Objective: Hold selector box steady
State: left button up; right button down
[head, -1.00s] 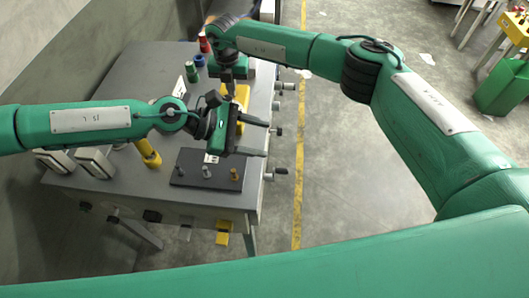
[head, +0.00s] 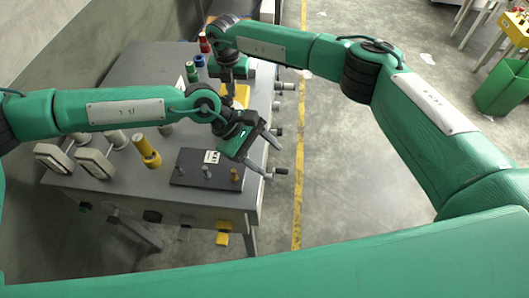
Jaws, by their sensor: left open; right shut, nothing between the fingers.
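A yellow box (head: 241,95), which may be the selector box, sits on the grey workbench (head: 130,85) near its right edge, partly hidden by my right gripper. My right gripper (head: 231,92) points down at the yellow box, its fingers shut with nothing between them; I cannot tell whether they touch it. My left gripper (head: 270,156) is open and empty. Its fingers point right and toward the front, past the bench's right edge, in front of the yellow box.
A dark plate (head: 205,180) with several small knobs lies at the bench's front right. A yellow cylinder (head: 147,152) and grey-framed boxes (head: 92,162) stand to its left. Green (head: 191,72), blue and red parts are at the back. Handles (head: 285,86) stick out on the right side.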

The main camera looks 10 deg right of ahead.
pick_arm(q)
jog(key=s+d+r+n+g+h, duration=0.1)
jog(key=s+d+r+n+h, duration=0.2)
jog(key=d+r+n+h, duration=0.65)
jog(key=w+a+r+n+t+h, duration=0.45)
jog(key=w+r+n+t, duration=0.55)
jog(key=n, duration=0.5)
jog(key=w+a+f+n+t+y, duration=0.3)
jog(key=w+a+n+t+y, duration=0.6)
jog(key=n, duration=0.9)
jog(key=s+a+f+n+g+y, duration=0.3)
jog(key=a+f+n+g, duration=0.2)
jog(key=a+f+n, duration=0.8)
jog(key=shift+m, duration=0.55)
jog(key=x, duration=1.2)
jog(key=shift+s+d+f, duration=0.1)
jog(key=shift+s+d, duration=0.15)
jog(key=shift+s, duration=0.15)
